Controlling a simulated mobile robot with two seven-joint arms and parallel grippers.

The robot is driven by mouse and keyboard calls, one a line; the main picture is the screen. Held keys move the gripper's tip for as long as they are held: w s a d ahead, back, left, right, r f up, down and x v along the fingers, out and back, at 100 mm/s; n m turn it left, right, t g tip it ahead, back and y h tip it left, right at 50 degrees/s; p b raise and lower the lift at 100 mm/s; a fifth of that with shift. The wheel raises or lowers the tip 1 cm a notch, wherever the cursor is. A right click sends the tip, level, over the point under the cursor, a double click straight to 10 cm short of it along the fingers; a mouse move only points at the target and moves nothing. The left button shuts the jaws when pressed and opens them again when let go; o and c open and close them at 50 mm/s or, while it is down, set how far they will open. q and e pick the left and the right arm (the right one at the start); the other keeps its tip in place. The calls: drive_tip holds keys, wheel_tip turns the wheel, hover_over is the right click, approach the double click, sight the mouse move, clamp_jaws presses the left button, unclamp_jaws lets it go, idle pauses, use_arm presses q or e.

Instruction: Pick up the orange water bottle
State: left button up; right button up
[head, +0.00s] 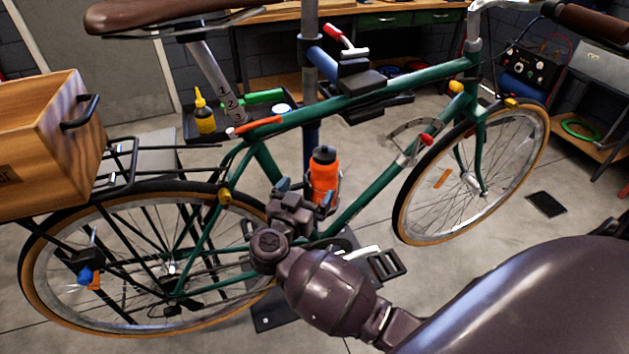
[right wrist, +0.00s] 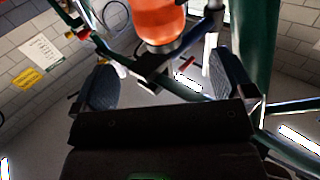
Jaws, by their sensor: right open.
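The orange water bottle (head: 324,175) with a black cap stands upright in a holder on the green bike frame (head: 352,98). My right gripper (head: 303,191) is open and empty, just in front of the bottle and low beside it in the head view. My left gripper is not in view.
The bike hangs on a stand post (head: 310,60). A tool tray (head: 205,128) with a yellow bottle (head: 204,115) is behind the frame. A wooden crate (head: 75,130) sits on the rear rack. The rear wheel, pedal (head: 386,266) and frame tubes surround my right gripper.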

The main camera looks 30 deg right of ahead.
sight(319, 172)
drive_tip(key=x, duration=0.5)
drive_tip(key=shift+f+b, duration=0.15)
drive_tip(key=shift+b, duration=0.2)
drive_tip(key=shift+w+d, duration=0.4)
drive_tip(key=shift+d, duration=0.2)
drive_tip(key=b+x, duration=0.1)
drive_tip(key=x, duration=0.2)
drive_tip(key=shift+d, duration=0.1)
drive_tip(key=shift+w+d+r, duration=0.25)
drive_tip(key=shift+w+d, duration=0.1)
drive_tip(key=shift+d, duration=0.1)
drive_tip(key=shift+c, duration=0.2)
